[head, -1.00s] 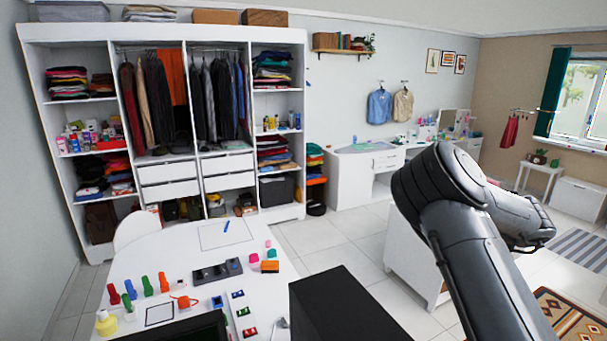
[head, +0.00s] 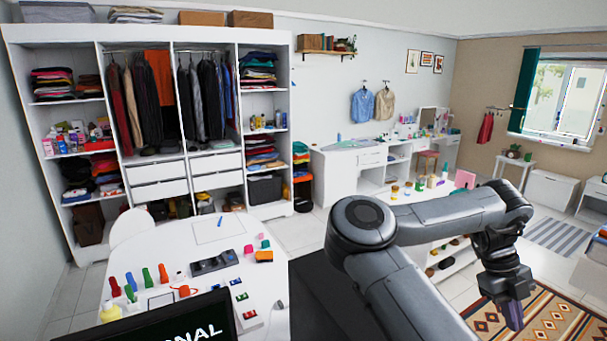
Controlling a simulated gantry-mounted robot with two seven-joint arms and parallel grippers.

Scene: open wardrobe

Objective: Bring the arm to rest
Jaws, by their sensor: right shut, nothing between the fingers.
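My right arm comes in from the bottom right, bends at a large grey elbow joint and reaches to the right. Its gripper (head: 512,314) hangs down at the right, above the patterned rug, with its dark fingers shut and nothing held. It is apart from the furniture and touches nothing that I can see. My left arm and left gripper are not in view.
An open white wardrobe (head: 111,215) stands at the left back. A white table (head: 190,237) with small coloured items is at the lower left. A low white unit with jars is partly behind my right arm. The patterned rug (head: 560,322) lies at the lower right.

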